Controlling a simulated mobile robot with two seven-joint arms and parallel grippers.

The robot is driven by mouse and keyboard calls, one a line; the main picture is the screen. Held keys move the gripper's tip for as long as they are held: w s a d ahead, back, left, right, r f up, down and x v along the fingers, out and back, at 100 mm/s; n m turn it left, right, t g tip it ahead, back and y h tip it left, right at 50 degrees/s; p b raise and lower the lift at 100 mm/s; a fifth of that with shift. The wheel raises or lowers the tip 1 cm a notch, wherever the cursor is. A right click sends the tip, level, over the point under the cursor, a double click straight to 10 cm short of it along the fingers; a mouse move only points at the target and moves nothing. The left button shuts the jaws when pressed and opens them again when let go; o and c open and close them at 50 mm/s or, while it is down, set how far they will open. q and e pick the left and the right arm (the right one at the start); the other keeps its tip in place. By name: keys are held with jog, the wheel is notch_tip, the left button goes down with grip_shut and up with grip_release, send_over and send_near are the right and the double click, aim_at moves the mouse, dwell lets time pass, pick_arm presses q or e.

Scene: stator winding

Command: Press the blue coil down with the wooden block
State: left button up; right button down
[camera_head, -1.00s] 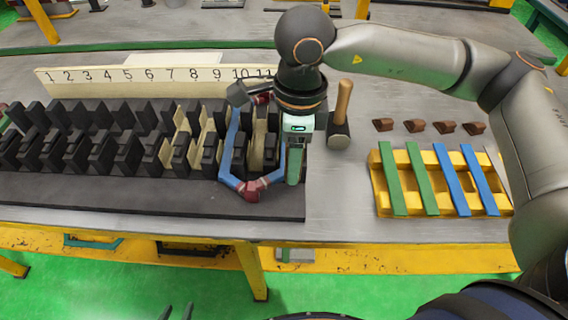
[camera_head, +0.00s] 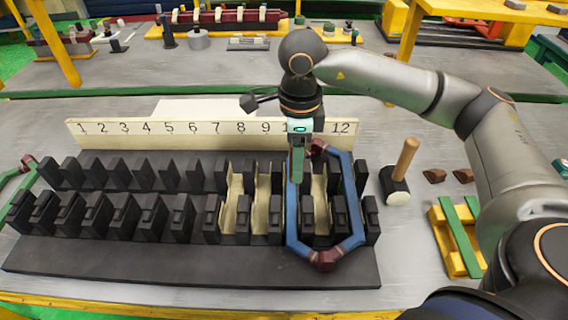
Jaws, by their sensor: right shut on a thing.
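The blue coil (camera_head: 353,195), with dark red ends, sits over the black slotted stator at its right part, below the numbers 10 to 12. Its left side runs under my right gripper. My right gripper (camera_head: 298,150) points down and is shut on a narrow green block (camera_head: 297,168), which stands upright over the coil's left side. Whether the block touches the coil is hard to tell. No bare-wood block shows apart from it, so I take this green piece as the block. My left gripper is not in view.
A numbered cream board (camera_head: 190,133) stands behind the black stator (camera_head: 190,262). A mallet (camera_head: 399,180) stands right of it, with brown wedges (camera_head: 434,176) and a yellow pallet (camera_head: 446,240) of strips. Another coil (camera_head: 22,170) shows at the left edge.

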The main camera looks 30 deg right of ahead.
aim_at(292, 197)
jog(key=shift+w, duration=0.6)
jog(key=shift+s+f+b, duration=0.1)
jog(key=shift+f+b, duration=0.25)
jog(key=shift+f, duration=0.2)
jog(key=shift+f+b, duration=1)
jog(key=shift+f, duration=0.65)
pick_arm(q)
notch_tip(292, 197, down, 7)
jog(key=b, duration=0.4)
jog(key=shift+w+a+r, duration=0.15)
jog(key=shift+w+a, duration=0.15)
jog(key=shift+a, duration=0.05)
pick_arm(e)
jog(key=shift+f, duration=2.25)
pick_arm(q)
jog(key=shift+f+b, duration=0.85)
jog(key=shift+b, duration=0.1)
pick_arm(e)
jog(key=shift+f, duration=0.65)
